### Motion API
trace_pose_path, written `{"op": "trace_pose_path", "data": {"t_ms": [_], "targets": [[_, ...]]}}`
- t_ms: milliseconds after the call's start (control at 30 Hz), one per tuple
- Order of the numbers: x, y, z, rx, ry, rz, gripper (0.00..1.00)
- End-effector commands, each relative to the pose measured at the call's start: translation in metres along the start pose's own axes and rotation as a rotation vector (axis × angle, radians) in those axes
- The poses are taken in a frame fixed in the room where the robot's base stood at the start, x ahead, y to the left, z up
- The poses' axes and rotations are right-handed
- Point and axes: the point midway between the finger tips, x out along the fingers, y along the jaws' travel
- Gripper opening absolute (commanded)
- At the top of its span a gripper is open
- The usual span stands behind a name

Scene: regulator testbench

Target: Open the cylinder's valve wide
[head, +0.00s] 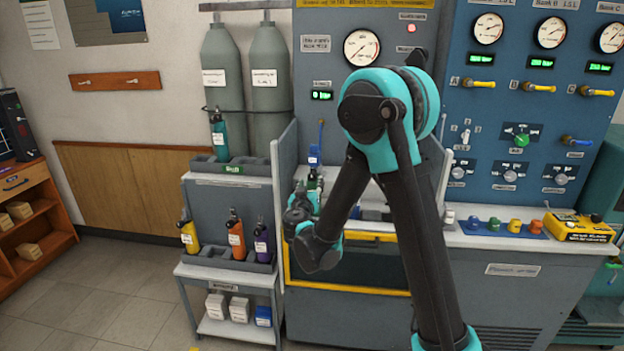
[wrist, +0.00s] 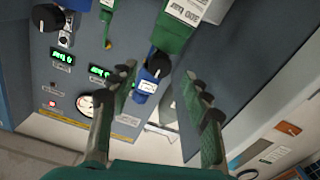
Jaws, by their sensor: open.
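A green cylinder (head: 313,185) stands at the bench behind my wrist, partly hidden by it. In the wrist view its green body carries a white label (wrist: 190,10) reading about 200 bar. A black knob (wrist: 159,62) shows at the end of its green neck, with a blue fitting (wrist: 147,84) with a white tag beyond it. The blue fitting also shows above the cylinder in the head view (head: 315,157). My gripper (wrist: 160,76) is open, and the knob appears between its fingers in the picture. I cannot tell whether either finger touches it.
Grey side panels flank the bench bay, close to my gripper. A gauge (head: 362,48) and a green display (head: 321,95) are on the panel behind. Yellow (head: 189,236), orange (head: 236,236) and purple cylinders (head: 262,244) stand in the left cart's rack. A yellow box (head: 580,228) sits right.

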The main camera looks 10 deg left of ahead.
Motion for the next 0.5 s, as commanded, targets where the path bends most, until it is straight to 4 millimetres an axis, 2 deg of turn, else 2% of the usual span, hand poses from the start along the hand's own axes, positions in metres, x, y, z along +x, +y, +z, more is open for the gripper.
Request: {"op": "trace_pose_path", "data": {"t_ms": [33, 200, 500], "targets": [[0.010, 0.001, 0.001, 0.000, -0.001, 0.003, 0.48], [0.033, 0.001, 0.000, 0.000, -0.001, 0.001, 0.48], [0.046, 0.000, 0.000, 0.000, 0.000, 0.000, 0.48]]}}
